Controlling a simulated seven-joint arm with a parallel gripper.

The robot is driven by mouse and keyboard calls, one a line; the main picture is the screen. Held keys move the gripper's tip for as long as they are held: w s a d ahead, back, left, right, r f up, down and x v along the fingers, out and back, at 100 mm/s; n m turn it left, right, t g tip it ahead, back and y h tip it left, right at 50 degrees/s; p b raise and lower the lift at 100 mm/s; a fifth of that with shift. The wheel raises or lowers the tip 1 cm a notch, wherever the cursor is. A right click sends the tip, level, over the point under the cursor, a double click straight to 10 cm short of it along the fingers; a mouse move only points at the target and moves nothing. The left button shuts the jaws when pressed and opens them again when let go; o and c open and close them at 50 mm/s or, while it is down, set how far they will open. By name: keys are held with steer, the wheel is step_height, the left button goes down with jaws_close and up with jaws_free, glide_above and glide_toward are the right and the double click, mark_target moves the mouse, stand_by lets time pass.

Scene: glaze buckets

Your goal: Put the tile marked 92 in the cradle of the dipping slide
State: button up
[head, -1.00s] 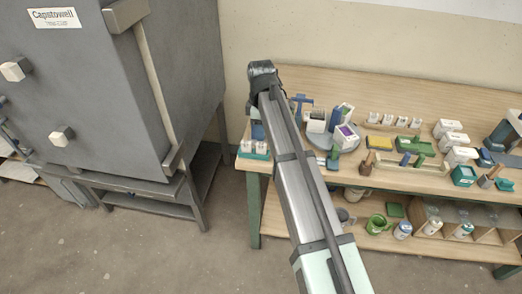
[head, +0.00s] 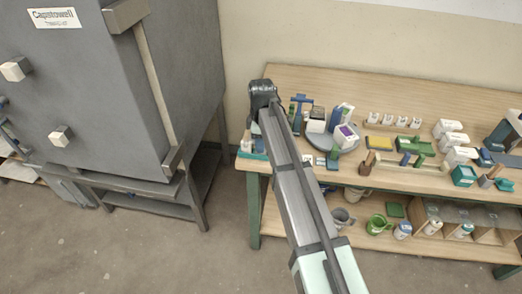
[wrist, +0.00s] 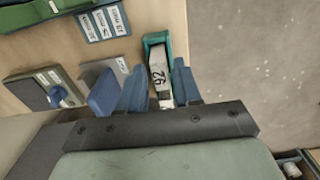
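The tile marked 92 (wrist: 157,76) is pale with dark digits, in a teal holder (wrist: 152,38) in the wrist view. My gripper (wrist: 160,80) has its two blue fingers on either side of the tile, apart from each other; it looks open, with narrow gaps beside the tile. In the head view, my arm partly covers the teal holder (head: 252,156) at the bench's left front corner, and my fingers are hidden. I cannot clearly identify the dipping slide or its cradle; a blue upright fixture (head: 300,104) stands just right of my arm.
In the wrist view, a grey block with a blue part (wrist: 102,92) stands close left of my fingers, beside a label card (wrist: 104,22). The wooden bench (head: 400,90) holds several bottles, blocks and tools. A grey kiln (head: 110,90) stands left.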

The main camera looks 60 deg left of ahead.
jaws_close()
steer(key=shift+r, duration=3.8)
steer(key=w+d+r, duration=0.1)
steer(key=w+r, duration=0.3)
steer(key=w, duration=0.8)
steer(key=w+r, duration=0.5)
steer(key=w, duration=0.7)
steer(key=shift+d, duration=0.4)
